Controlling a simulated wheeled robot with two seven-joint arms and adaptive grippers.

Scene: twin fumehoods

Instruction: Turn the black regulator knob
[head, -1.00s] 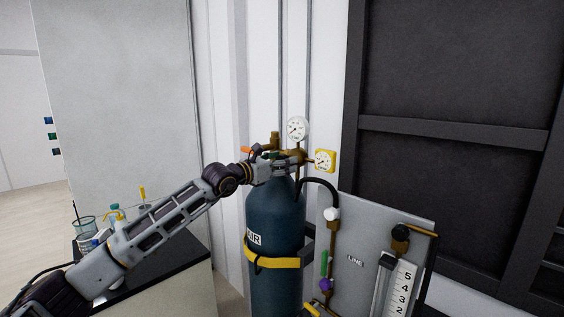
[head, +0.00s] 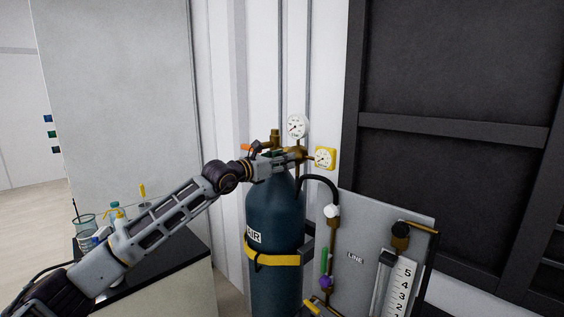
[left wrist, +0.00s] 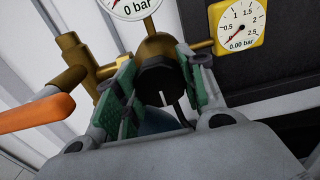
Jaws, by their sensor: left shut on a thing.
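The black regulator knob (left wrist: 160,80) sits between the green-padded fingers of my left gripper (left wrist: 155,92) in the left wrist view. The gripper is shut on it. In the head view my left gripper (head: 289,157) is at the regulator on top of the dark blue AIR cylinder (head: 272,215), and the knob is hidden behind the fingers. A white round gauge (head: 297,127) stands above the brass body and a yellow gauge (head: 325,158) is to the right. The yellow gauge reads 0.00 bar in the left wrist view (left wrist: 240,24). My right gripper is not in view.
An orange lever (left wrist: 38,112) is left of the gripper. A grey LINE panel (head: 355,240) with a flowmeter and valves stands right of the cylinder. A yellow strap (head: 272,260) rings the cylinder. A black-topped bench (head: 165,265) with glassware is at left.

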